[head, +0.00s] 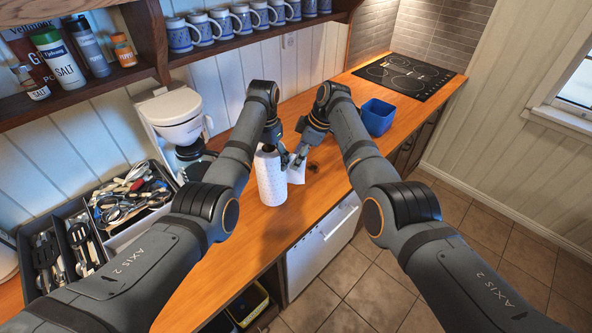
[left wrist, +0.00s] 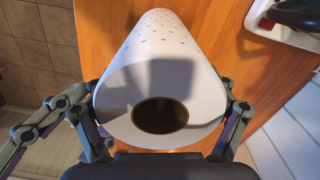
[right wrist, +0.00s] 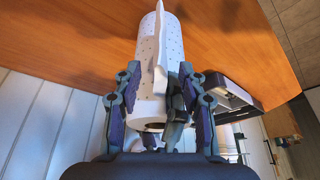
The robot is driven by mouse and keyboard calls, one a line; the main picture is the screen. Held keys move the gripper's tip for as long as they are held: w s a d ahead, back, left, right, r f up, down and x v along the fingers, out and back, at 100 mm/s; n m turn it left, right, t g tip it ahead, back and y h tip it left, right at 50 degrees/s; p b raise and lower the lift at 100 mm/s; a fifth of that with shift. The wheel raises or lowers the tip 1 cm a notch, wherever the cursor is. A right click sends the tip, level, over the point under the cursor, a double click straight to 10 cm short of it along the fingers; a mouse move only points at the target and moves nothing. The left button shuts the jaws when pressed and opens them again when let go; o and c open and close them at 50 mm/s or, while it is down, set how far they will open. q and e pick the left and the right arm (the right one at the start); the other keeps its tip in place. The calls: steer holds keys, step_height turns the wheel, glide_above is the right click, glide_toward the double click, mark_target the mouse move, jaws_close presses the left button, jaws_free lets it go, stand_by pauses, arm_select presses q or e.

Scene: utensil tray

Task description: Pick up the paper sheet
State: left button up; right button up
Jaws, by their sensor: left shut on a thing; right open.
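A white paper towel roll (head: 270,178) with small dots stands on the wooden counter, its hollow top facing the left wrist camera (left wrist: 160,78). A loose paper sheet (head: 297,172) sticks out from its right side; in the right wrist view the sheet (right wrist: 160,48) shows nearly edge-on. My left gripper (head: 271,142) is shut on the upper end of the roll, a finger on each side. My right gripper (head: 293,160) is open beside the roll at the sheet. In its wrist view the sheet's edge lies between the spread fingers; contact cannot be told.
A coffee maker (head: 173,118) and a utensil tray (head: 128,205) stand left of the roll. A blue bin (head: 377,117) and a black cooktop (head: 405,75) are to the right. A shelf (head: 235,38) with mugs hangs above. Counter around the roll is clear.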

steer(key=c, duration=0.8)
steer(key=shift+r, duration=0.15)
step_height(320, 180, up, 10)
steer(key=shift+f, duration=0.1)
arm_select(q)
steer(key=o, duration=1.1)
steer(key=shift+r, duration=0.15)
